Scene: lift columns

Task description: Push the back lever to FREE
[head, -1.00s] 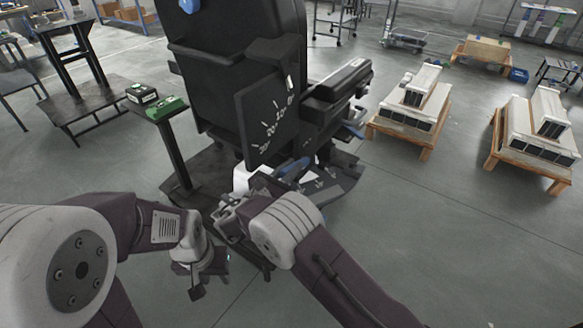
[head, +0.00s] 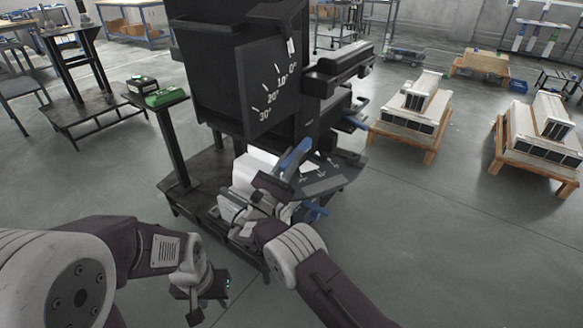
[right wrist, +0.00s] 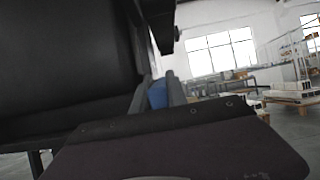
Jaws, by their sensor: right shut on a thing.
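A black chair-like machine (head: 225,90) stands in front of me, with an angle scale (head: 275,85) on its side. A blue lever (head: 296,155) rises low at its side, above a dark plate with white marks (head: 325,178). My right gripper (head: 268,190) is at this lever. In the right wrist view its fingers are shut on a blue part (right wrist: 157,94), which looks like the lever. The fingers and wrist hide the lever's lower end. I cannot read the words on the plate. My left gripper (head: 200,290) hangs low at the left, away from the machine; its jaw opening is unclear.
Another blue handle (head: 314,211) is low beside the right wrist, and one more (head: 355,122) is under the armrest. Loaded pallets (head: 412,112) stand at the right. The floor between is clear.

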